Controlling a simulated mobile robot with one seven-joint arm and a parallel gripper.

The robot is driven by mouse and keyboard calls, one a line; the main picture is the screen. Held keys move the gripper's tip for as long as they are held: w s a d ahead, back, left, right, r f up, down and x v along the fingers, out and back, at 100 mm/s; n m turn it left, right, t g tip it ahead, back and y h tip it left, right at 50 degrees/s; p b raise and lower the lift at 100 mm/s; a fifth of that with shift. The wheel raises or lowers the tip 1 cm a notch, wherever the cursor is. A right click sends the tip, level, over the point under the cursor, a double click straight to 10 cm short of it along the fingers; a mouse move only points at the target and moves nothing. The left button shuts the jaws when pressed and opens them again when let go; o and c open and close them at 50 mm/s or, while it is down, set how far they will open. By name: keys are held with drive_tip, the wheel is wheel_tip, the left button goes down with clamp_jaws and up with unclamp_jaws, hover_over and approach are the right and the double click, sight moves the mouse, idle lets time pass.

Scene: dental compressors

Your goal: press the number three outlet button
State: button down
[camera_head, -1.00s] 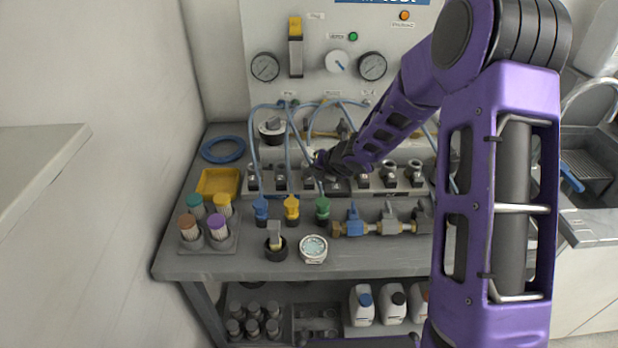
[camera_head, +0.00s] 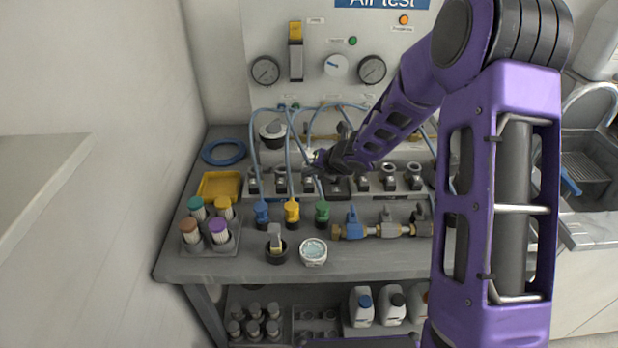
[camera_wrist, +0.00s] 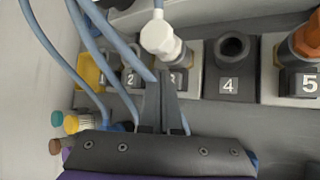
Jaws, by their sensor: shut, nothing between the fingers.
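The number three outlet block (camera_wrist: 179,78) is black with a white "3" label; the fingers partly hide it in the wrist view. A white fitting with a blue hose (camera_wrist: 160,38) stands just behind it. My gripper (camera_wrist: 160,82) is shut and empty, its tips right at the left part of the "3" block. I cannot tell whether they touch it. In the head view my gripper (camera_head: 322,160) is over the outlet row (camera_head: 405,193), among the hoses, and the "3" is too small to read.
Outlet four (camera_wrist: 229,86) and outlet five (camera_wrist: 306,83) lie to the right in the wrist view. Blue hoses pass close on the left. Blue, yellow and green valves (camera_head: 292,211) stand in front of the row. Filters (camera_head: 219,231) and a yellow tray (camera_head: 212,193) are at the left.

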sight(311, 183)
wheel_tip(311, 183, up, 5)
drive_tip(key=p, duration=0.4)
idle(0.3)
idle(0.6)
